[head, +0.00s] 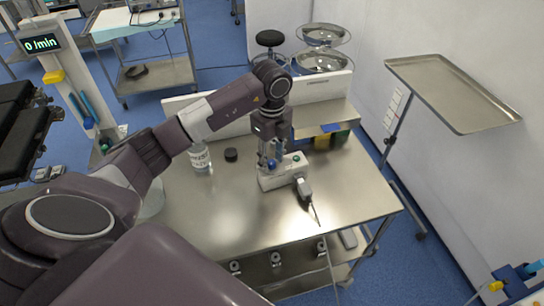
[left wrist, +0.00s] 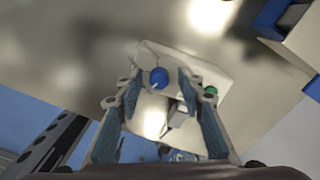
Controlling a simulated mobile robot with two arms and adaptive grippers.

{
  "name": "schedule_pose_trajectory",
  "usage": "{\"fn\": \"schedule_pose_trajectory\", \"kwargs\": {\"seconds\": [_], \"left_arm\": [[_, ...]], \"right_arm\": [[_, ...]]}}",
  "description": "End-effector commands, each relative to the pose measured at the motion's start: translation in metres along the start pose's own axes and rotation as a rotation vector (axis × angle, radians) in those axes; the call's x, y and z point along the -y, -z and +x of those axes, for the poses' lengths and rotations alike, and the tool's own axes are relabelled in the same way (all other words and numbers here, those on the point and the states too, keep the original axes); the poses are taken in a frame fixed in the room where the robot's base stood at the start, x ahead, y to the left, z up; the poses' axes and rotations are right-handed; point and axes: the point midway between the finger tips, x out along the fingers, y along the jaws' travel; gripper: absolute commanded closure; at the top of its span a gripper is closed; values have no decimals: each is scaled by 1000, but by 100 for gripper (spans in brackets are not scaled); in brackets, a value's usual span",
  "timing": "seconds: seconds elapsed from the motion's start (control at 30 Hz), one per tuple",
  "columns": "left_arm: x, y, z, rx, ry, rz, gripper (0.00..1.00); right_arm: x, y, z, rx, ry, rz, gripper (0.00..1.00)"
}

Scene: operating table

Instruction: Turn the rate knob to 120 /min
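The rate knob (head: 272,166) is a small blue knob on top of a white control box (head: 286,172) on the steel table. In the left wrist view the blue knob (left wrist: 159,77) has a pale pointer mark, and a green button (left wrist: 210,90) sits to its right. My left gripper (head: 270,152) points down over the knob. In the left wrist view its fingertips (left wrist: 159,84) stand apart on either side of the knob, with gaps visible. Whether they reach down to knob height is unclear. My right gripper is out of view.
A clear bottle (head: 200,158) and a black round cap (head: 231,155) stand left of the box. A grey connector (head: 304,188) sits at the box's front right. Bins (head: 322,142) stand behind. The table's front half (head: 240,225) is mostly bare.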

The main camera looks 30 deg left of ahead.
Motion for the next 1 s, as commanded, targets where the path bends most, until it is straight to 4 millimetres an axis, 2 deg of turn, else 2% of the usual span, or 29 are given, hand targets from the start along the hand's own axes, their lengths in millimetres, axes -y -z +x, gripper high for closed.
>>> {"fn": "schedule_pose_trajectory", "kwargs": {"seconds": [0.1, 0.2, 0.5, 0.53, 0.8, 1.0], "left_arm": [[0, 0, 1, 0, 0, 0, 64], [0, 0, 1, 0, 0, 0, 66], [0, 0, 0, 0, 0, 0, 99], [0, 0, 0, 0, 0, 0, 100], [0, 0, 0, 0, 1, 16, 100], [1, 0, 1, 0, 2, 95, 100]], "right_arm": [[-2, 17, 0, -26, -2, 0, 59], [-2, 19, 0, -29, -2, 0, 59], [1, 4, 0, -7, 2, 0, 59], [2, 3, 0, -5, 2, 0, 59], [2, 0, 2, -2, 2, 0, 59], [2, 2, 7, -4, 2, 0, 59]]}}
